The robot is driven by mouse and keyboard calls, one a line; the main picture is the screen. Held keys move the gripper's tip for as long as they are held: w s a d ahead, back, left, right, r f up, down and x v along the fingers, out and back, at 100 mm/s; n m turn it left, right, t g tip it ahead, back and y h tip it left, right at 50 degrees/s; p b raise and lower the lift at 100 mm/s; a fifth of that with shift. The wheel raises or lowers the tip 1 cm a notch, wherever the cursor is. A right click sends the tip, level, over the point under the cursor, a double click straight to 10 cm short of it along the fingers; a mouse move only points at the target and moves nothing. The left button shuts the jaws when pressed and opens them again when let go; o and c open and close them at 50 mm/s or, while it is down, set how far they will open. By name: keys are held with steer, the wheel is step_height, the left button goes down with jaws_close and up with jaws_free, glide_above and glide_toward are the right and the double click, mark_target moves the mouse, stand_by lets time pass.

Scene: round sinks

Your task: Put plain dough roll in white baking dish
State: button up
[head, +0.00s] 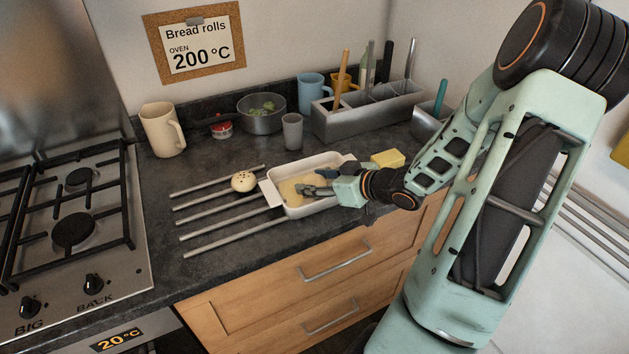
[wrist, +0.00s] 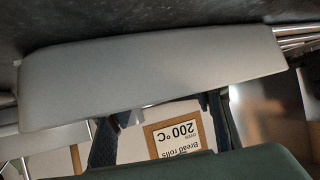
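The white baking dish (head: 334,160) stands on the counter at the right end of the metal rods in the head view. A yellow-tan patch (head: 289,189) shows inside it; I cannot tell whether this is the plain dough roll or the dish's lining. A pale roll with dark specks (head: 244,181) rests on the rods, left of the dish. My gripper (head: 306,190) is over the dish's interior. In the wrist view its two dark fingers stand apart, with nothing seen held between them. A pale grey surface (wrist: 150,75), probably the dish wall, fills much of that view.
Metal rods (head: 225,213) lie left of the dish, beside the stove (head: 75,210). A yellow block (head: 387,158) is just right of the dish. A grey cup (head: 292,132), a pan (head: 262,117), a cream jug (head: 161,130) and a utensil holder (head: 365,112) stand behind.

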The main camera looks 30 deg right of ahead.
steer(key=o, duration=0.4)
steer(key=shift+s+d+r, duration=0.1)
steer(key=shift+r, duration=0.15)
steer(key=p+v, duration=0.2)
steer(key=v, duration=0.9)
steer(key=shift+s+r+p, duration=0.15)
steer(key=shift+s+p, duration=0.15)
steer(key=shift+s, duration=0.05)
steer(key=shift+d, duration=0.1)
